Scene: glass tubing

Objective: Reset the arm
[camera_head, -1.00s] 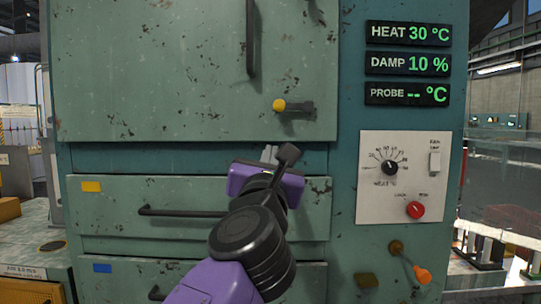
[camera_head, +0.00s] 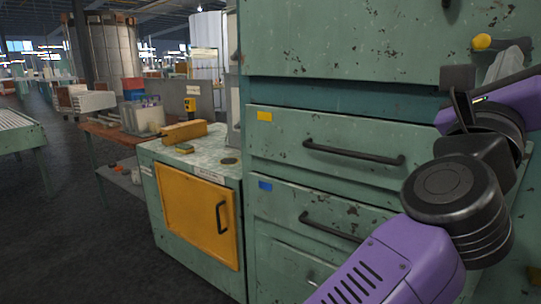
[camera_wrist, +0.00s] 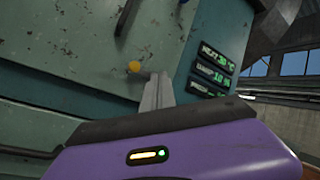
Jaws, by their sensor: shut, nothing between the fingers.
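My gripper (camera_head: 510,62) is at the upper right of the head view, in front of the green cabinet (camera_head: 340,35). In the wrist view its fingers (camera_wrist: 157,93) are together with nothing between them. The fingers point toward the cabinet's upper door, near a yellow-knobbed latch (camera_wrist: 134,67). That yellow knob also shows in the head view (camera_head: 482,41). My purple and black arm reaches up from the bottom right. I cannot tell how far the fingertips are from the door.
Two drawers with black handles (camera_head: 352,153) are shut, left of my arm. The floor (camera_head: 80,220) at left is open. Display panels (camera_wrist: 215,58) show in the wrist view.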

